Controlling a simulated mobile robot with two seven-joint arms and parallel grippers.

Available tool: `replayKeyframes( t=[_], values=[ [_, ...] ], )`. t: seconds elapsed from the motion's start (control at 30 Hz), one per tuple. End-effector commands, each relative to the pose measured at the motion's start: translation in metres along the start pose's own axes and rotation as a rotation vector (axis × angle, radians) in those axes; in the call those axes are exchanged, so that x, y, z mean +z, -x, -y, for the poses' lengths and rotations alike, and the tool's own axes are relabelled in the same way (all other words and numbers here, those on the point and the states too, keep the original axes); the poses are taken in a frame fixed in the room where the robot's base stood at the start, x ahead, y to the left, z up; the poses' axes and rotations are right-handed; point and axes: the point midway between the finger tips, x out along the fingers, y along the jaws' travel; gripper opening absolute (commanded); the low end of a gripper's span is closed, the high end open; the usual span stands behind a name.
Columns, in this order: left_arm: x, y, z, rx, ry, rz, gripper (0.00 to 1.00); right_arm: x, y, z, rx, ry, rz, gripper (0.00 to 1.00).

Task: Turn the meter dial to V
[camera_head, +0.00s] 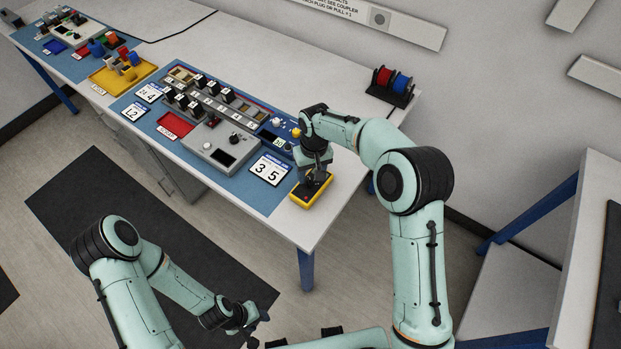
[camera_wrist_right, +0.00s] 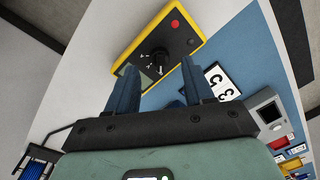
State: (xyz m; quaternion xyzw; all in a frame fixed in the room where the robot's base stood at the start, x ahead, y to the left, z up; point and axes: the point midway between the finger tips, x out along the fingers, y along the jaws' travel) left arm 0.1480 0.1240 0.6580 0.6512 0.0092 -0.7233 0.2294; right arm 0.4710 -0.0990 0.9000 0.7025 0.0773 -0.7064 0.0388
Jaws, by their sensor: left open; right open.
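The meter (camera_head: 298,198) is a yellow-edged box with a dark face near the table's front right edge. It also shows in the right wrist view (camera_wrist_right: 190,42), with a black dial (camera_wrist_right: 158,62), a red button and small markings too small to read. My right gripper (camera_head: 313,178) is above the meter, pointing down. In the right wrist view its two fingers (camera_wrist_right: 158,68) are open, with the dial seen between their tips; whether they touch it I cannot tell. My left gripper (camera_head: 246,322) is low, away from the table, and empty.
A blue mat (camera_head: 255,195) left of the meter holds a grey box (camera_head: 215,150), number cards (camera_head: 268,169) and a rack of black modules. A red and blue spool holder (camera_head: 390,88) stands at the back right. Bare white table (camera_head: 310,232) lies in front of the meter.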

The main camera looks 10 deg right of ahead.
Motion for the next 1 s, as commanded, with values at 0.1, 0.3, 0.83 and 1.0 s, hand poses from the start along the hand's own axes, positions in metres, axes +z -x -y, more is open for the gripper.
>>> replayKeyframes(
  t=[0.1, 0.3, 0.83, 1.0],
  values=[
    [0.001, -0.001, 0.001, 0.000, 0.000, 0.000, 0.43, 0.001, -0.018, -0.001, 0.001, -0.001, 0.003, 0.52],
    [0.001, -0.001, 0.001, 0.000, 0.000, 0.001, 0.43, 0.000, -0.030, -0.001, 0.001, -0.001, 0.000, 0.52],
    [0.001, -0.001, 0.001, 0.000, 0.000, 0.000, 0.43, 0.000, -0.031, 0.000, 0.000, 0.000, -0.001, 0.00],
    [0.001, -0.002, 0.001, 0.000, 0.001, 0.001, 0.43, 0.000, -0.031, 0.000, 0.000, -0.013, -0.002, 0.00]
  ],
)
